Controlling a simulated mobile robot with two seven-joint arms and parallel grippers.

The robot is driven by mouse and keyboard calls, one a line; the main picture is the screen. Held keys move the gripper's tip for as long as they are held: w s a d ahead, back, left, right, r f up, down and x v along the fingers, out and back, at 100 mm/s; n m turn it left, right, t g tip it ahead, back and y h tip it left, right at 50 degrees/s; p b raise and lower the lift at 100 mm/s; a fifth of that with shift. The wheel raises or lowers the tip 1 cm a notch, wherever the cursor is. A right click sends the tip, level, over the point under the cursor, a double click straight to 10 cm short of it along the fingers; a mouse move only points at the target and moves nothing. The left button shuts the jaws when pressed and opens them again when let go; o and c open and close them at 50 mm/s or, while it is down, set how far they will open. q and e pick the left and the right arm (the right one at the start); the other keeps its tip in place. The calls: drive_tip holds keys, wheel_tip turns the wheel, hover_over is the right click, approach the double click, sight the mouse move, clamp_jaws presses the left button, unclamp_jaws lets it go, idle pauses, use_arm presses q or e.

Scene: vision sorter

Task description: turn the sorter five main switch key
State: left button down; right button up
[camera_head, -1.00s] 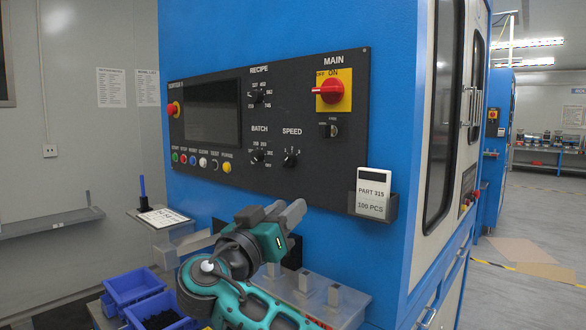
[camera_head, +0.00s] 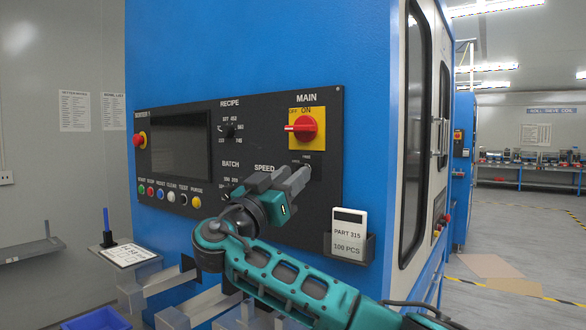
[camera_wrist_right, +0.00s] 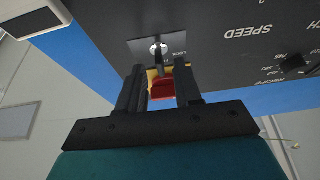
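The sorter's black panel carries the MAIN switch, a red rotary handle (camera_head: 302,127) on a yellow plate, pointing left. Below it is a small key switch (camera_head: 306,167), partly hidden by my right gripper. My right gripper (camera_head: 292,178) is raised in front of the panel, just below the MAIN switch. In the right wrist view, the key switch plate (camera_wrist_right: 138,46) has a round silver lock and a LOCK label. A dark key (camera_wrist_right: 156,62) seems to stick out of it. My right gripper (camera_wrist_right: 159,88) is open, its fingers either side of the key's line. Contact is unclear. My left gripper is not in view.
A card holder (camera_head: 349,244) with a PART 315 card juts out right of and below the gripper. Recipe (camera_head: 229,131) and speed knobs are left of it. A screen, coloured buttons and a red stop button (camera_head: 139,140) are further left. A blue bin (camera_head: 97,320) is at the bottom.

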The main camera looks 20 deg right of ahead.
drive_tip(key=shift+w+d+r, duration=0.2)
drive_tip(key=shift+w+d, duration=0.2)
drive_tip(key=shift+d, duration=0.05)
clamp_jaws()
